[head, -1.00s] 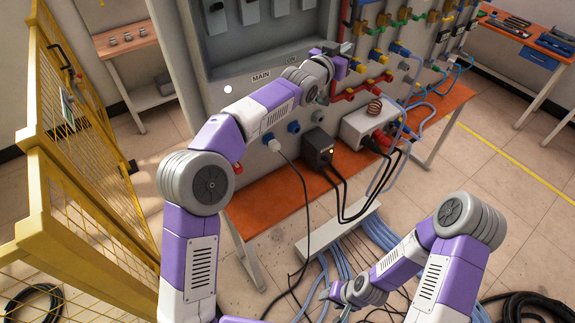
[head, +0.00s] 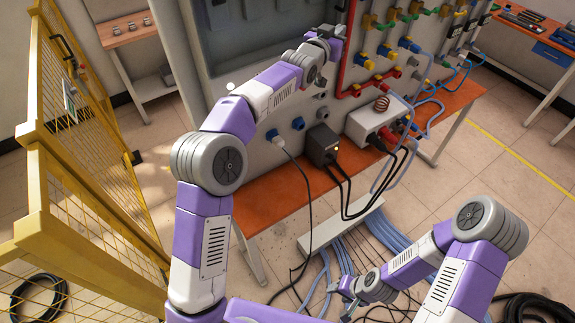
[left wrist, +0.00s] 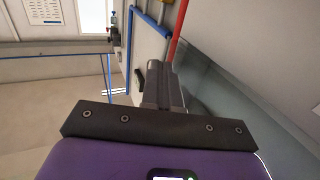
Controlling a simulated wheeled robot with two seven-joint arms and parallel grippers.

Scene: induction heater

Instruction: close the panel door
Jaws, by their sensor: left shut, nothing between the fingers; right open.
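The grey electrical panel (head: 214,75) stands behind the orange-topped table in the head view, with a recessed upper section (head: 235,35). I cannot clearly make out its door edge; my left arm covers part of the panel front. My left gripper (head: 338,32) is at the upper right of that section, beside a red pipe. In the left wrist view its fingers (left wrist: 160,88) are shut with nothing between them. A grey, glassy-looking surface (left wrist: 225,105) lies just right of the fingers; contact cannot be told. My right gripper (head: 346,292) is open and empty, low over the floor cables.
A black box (head: 322,145) and a white box (head: 377,118) with plugged cables sit on the orange table (head: 270,198). Red pipes and coloured valves (head: 408,43) are right of my left gripper. A yellow mesh fence (head: 95,185) stands at left. Floor cables lie below.

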